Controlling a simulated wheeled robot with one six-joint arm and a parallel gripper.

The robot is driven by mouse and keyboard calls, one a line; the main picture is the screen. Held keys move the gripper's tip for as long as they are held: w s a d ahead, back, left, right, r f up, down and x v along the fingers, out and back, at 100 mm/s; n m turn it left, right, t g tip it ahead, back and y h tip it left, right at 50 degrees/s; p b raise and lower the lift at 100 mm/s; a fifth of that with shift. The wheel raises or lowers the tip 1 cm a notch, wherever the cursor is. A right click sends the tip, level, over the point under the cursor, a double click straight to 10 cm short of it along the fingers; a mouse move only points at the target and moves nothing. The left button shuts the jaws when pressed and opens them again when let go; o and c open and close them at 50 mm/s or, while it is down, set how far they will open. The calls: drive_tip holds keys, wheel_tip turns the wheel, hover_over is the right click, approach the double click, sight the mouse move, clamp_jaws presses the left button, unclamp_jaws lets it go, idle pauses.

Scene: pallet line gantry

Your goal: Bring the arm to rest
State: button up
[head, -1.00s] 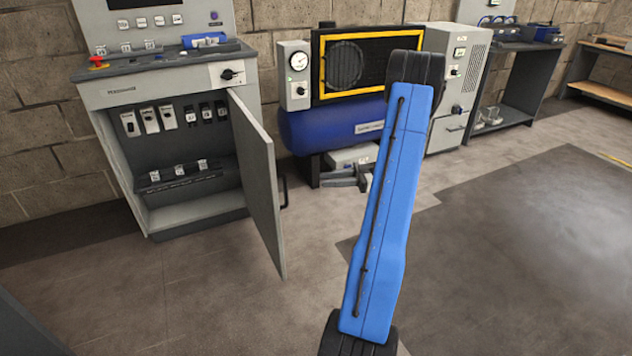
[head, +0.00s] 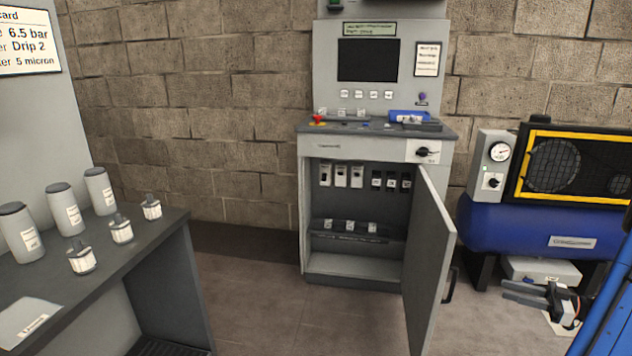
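My gripper (head: 507,290) shows at the lower right of the head view, in front of the blue compressor tank's lower part and left of my blue arm link (head: 607,305). Its two dark fingers point left with a narrow gap between them, and nothing shows in the gap. Most of my arm is cut off by the right edge of the view.
A grey control cabinet (head: 312,225) stands against the wall; its door (head: 432,265) is swung open. A blue compressor tank (head: 510,232) stands to its right. A dark bench (head: 150,245) with bottles (head: 62,208) and small filters (head: 122,232) is at left. Floor between is clear.

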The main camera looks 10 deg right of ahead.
drive_tip(key=w+a+r+t+h, duration=0.1)
drive_tip(key=w+a+r+h, duration=0.1)
drive_tip(key=w+r+h, duration=0.3)
drive_tip(key=w+a+r+m+t+h, duration=0.1)
drive_tip(key=w+a+r, duration=0.15)
drive_tip(key=w, duration=0.35)
drive_tip(key=w+a+r+t+h, duration=0.1)
drive_tip(key=w+r+h, duration=0.25)
drive_tip(key=w, duration=0.25)
drive_tip(key=a+r+m+h, duration=0.5)
drive_tip(key=a+r+h, duration=0.2)
drive_tip(key=r, duration=0.5)
drive_tip(key=s+a+r+m+g+h, duration=0.1)
drive_tip(key=s+a+m+g, duration=0.1)
drive_tip(key=s+a, duration=0.5)
drive_tip(key=s+a+r+m+g+h, duration=0.15)
drive_tip(key=s+a, duration=0.25)
drive_tip(key=s, duration=0.5)
drive_tip(key=s+a+f+g+y, duration=0.1)
drive_tip(key=s+a+f, duration=0.2)
drive_tip(key=s+a, duration=0.2)
drive_tip(key=s+a+f+m+g+y, duration=0.1)
drive_tip(key=s+a, duration=0.4)
drive_tip(key=s, duration=0.5)
drive_tip(key=s+a+f+g+y, duration=0.2)
drive_tip(key=s+a+f, duration=0.3)
drive_tip(key=s, duration=0.3)
drive_tip(key=shift+s+a+f+g+y, duration=0.3)
drive_tip(key=shift+f+g+y, duration=0.1)
drive_tip(key=shift+g, duration=0.35)
